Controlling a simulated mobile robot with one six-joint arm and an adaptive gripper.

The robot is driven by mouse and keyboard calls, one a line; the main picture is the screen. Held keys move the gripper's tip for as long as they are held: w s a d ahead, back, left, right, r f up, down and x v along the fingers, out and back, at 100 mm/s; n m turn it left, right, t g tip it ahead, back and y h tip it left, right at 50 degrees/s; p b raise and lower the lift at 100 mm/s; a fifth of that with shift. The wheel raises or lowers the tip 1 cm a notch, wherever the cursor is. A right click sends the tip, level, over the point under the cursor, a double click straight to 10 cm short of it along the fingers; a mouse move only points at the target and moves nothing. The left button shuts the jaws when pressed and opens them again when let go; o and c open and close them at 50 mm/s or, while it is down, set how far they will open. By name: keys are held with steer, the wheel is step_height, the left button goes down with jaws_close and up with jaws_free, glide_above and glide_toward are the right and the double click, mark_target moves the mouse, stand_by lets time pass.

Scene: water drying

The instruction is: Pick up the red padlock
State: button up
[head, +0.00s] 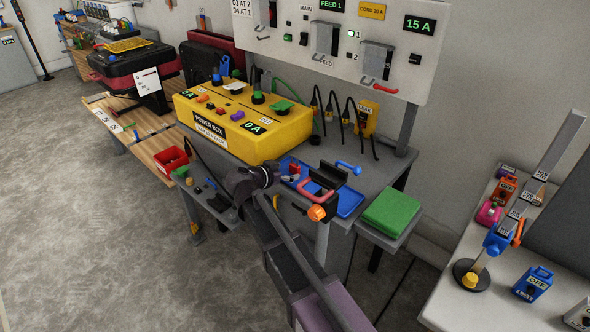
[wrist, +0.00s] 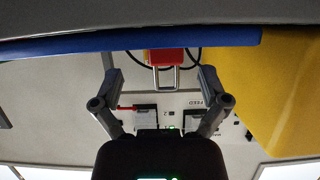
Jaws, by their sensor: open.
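The red padlock (wrist: 166,57) shows in the wrist view with its metal shackle pointing down in the picture, toward my gripper. It is at the blue tray (wrist: 70,46), whose edge runs across the top of that view. In the head view a small red shape (head: 294,170) on the blue tray (head: 350,203) seems to be the padlock, just right of my gripper (head: 268,177). In the wrist view my gripper (wrist: 159,76) is open, one finger on each side, with the padlock ahead between them. I see no contact.
The yellow power box (head: 225,120) stands left of the tray and is close at right in the wrist view. A red loop with an orange knob (head: 317,213) is at the table's front edge. A green block (head: 390,212) lies right. The upright panel (head: 430,75) stands behind.

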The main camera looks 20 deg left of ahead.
mark_target(293, 168)
steer(key=shift+a+b+x, duration=0.15)
steer(key=shift+b+x, duration=0.2)
steer(key=shift+x, duration=0.75)
steer(key=shift+a+b+x, duration=0.1)
steer(key=shift+b+x, duration=0.25)
steer(key=shift+x, duration=0.75)
steer(key=shift+w, duration=0.1)
steer(key=c, duration=1.2)
